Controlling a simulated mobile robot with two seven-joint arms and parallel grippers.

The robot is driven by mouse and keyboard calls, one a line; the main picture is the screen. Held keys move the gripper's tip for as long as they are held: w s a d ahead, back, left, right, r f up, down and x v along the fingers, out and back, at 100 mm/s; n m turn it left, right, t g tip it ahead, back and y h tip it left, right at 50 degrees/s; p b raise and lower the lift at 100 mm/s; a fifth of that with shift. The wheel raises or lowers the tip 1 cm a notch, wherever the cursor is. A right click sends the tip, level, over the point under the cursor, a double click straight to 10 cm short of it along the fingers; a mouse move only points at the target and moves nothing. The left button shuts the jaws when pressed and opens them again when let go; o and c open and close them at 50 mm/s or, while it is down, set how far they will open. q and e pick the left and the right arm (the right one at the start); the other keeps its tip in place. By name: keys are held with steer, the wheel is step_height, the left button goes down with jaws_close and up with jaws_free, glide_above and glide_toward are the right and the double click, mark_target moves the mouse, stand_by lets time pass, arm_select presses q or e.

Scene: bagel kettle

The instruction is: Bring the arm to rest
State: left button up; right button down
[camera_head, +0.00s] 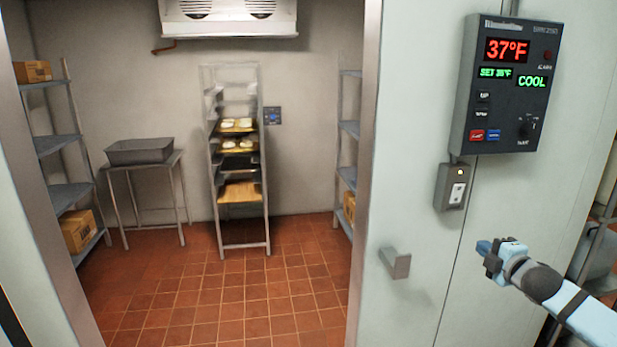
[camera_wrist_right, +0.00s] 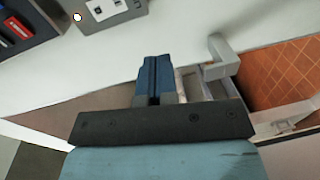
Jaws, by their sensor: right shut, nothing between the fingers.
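My right gripper (camera_head: 484,247) is at the right of the head view, in front of the pale wall panel and below the switch box. Its blue fingers are shut with nothing between them, as the right wrist view (camera_wrist_right: 154,82) also shows. The right arm (camera_head: 560,295) reaches in from the lower right corner. My left gripper is not in view.
A control unit (camera_head: 512,85) reading 37°F and a switch box (camera_head: 455,187) hang above the gripper. A door handle (camera_head: 395,263) juts out to its left. Beyond the open doorway stand a tray rack (camera_head: 240,222), a table with a grey tub (camera_head: 140,152) and shelves (camera_head: 62,145).

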steer(key=s+a+f+m+g+y+p, duration=0.25)
steer(key=s+a+f+m, duration=0.25)
steer(key=s+a+f, duration=0.9)
steer(key=s+a+f+m+g+p, duration=0.1)
steer(key=s+a+f+m, duration=0.2)
steer(key=s+a, duration=0.2)
steer(key=s+a+f+m+g+p, duration=0.1)
steer(key=s+a+f+m, duration=0.3)
steer(key=s, duration=0.6)
steer(key=s+a+f+m+g+h+p, duration=0.1)
steer(key=s+a+f+m+p, duration=0.2)
steer(key=s+a, duration=0.3)
steer(key=s, duration=0.2)
steer(key=shift+s+f, duration=0.15)
steer(key=shift+s, duration=0.2)
steer(key=shift+w, duration=0.1)
